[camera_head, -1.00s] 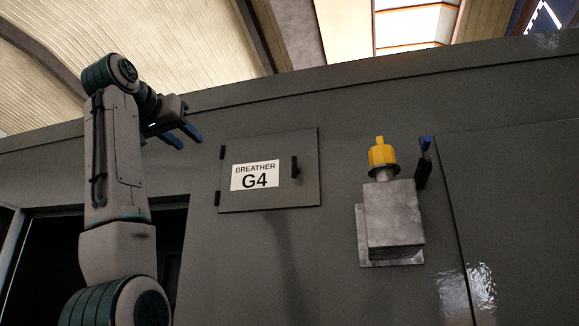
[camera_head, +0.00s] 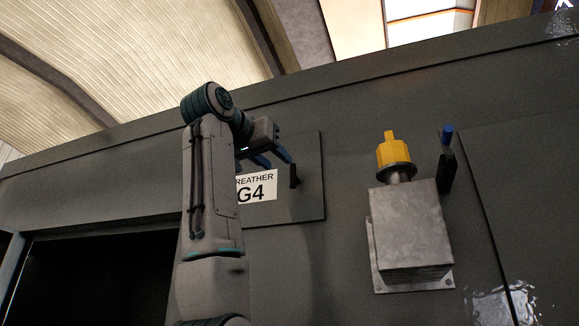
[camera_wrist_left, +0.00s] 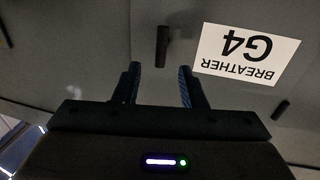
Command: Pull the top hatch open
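The top hatch (camera_head: 307,205) is a grey square door on the grey cabinet wall, with a white "BREATHER G4" label (camera_head: 258,187). It looks closed. Its small black handle (camera_head: 294,176) is near its right edge; the handle also shows in the left wrist view (camera_wrist_left: 162,45). My left gripper (camera_head: 270,158) is open and empty in front of the hatch, close to the handle. In the left wrist view its blue fingers (camera_wrist_left: 159,68) lie either side of the handle's line; contact does not show. My left arm hides the hatch's left part. My right gripper is not in view.
A grey metal box (camera_head: 412,232) with a yellow knob (camera_head: 393,152) juts out right of the hatch. A black lever with a blue tip (camera_head: 447,150) is beside it. A dark opening (camera_head: 95,280) is at lower left.

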